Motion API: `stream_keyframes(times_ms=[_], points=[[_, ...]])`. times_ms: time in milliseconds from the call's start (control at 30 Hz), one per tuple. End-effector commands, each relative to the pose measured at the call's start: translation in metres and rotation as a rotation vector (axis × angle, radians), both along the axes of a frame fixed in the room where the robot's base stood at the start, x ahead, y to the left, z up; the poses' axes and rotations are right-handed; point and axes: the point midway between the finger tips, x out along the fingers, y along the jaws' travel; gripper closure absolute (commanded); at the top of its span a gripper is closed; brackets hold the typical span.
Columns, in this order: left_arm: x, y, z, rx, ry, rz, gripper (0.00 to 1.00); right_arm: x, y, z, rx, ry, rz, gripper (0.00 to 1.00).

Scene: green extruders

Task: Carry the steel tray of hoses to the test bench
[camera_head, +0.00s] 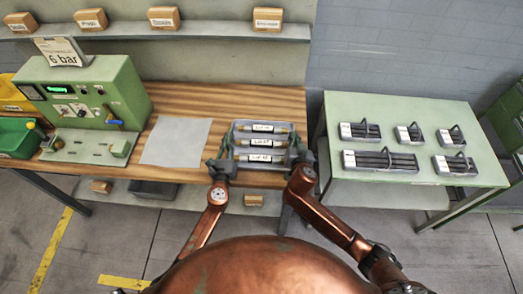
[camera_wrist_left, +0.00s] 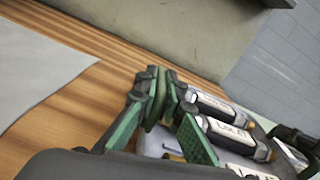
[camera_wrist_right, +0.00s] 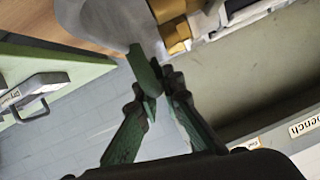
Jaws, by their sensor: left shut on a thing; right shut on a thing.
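The steel tray (camera_head: 285,152) is at the right end of the wooden bench, with labelled hoses (camera_head: 262,142) lying across it in rows. My left gripper (camera_head: 223,160) is shut on the tray's left side; in the left wrist view its green fingers (camera_wrist_left: 160,112) close at the tray edge beside the hoses (camera_wrist_left: 230,130). My right gripper (camera_head: 299,156) is shut on the tray's right side; the right wrist view shows its fingers (camera_wrist_right: 155,88) against the grey tray end. I cannot tell whether the tray touches the bench. The test bench with the green 6 bar machine (camera_head: 88,92) stands at the left.
A grey mat (camera_head: 176,141) lies bare on the wooden bench (camera_head: 205,98), between the machine and the tray. A pale green table (camera_head: 400,105) with several small handled trays stands at the right. A shelf with labelled wooden blocks (camera_head: 164,17) runs above the bench.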

Motion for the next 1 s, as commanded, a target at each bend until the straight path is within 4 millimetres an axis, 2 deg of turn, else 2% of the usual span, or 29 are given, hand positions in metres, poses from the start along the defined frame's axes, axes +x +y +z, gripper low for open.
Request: stream_keyframes(times_ms=[200, 233, 467, 767, 867, 1000], points=[[0.002, 0.004, -0.014, -0.002, 0.001, 0.010, 1.00, 0.000, -0.002, -0.016, -0.001, 0.005, -0.004, 1.00], [0.001, 0.005, -0.013, -0.002, 0.003, 0.011, 0.90, 0.000, -0.002, -0.015, -0.003, 0.007, -0.005, 0.90], [0.001, 0.003, -0.012, -0.001, 0.003, 0.005, 0.75, 0.000, -0.001, -0.013, -0.001, 0.005, -0.003, 0.75], [-0.001, 0.001, -0.012, -0.001, 0.004, 0.002, 0.75, 0.000, 0.000, -0.012, 0.000, 0.004, -0.001, 0.75], [-0.010, 0.002, -0.013, -0.001, 0.004, 0.001, 0.75, 0.000, 0.000, -0.012, 0.000, 0.004, 0.000, 0.75], [-0.034, 0.004, -0.013, -0.002, 0.006, 0.002, 0.75, 0.000, 0.000, -0.012, 0.000, 0.004, 0.000, 0.75]])
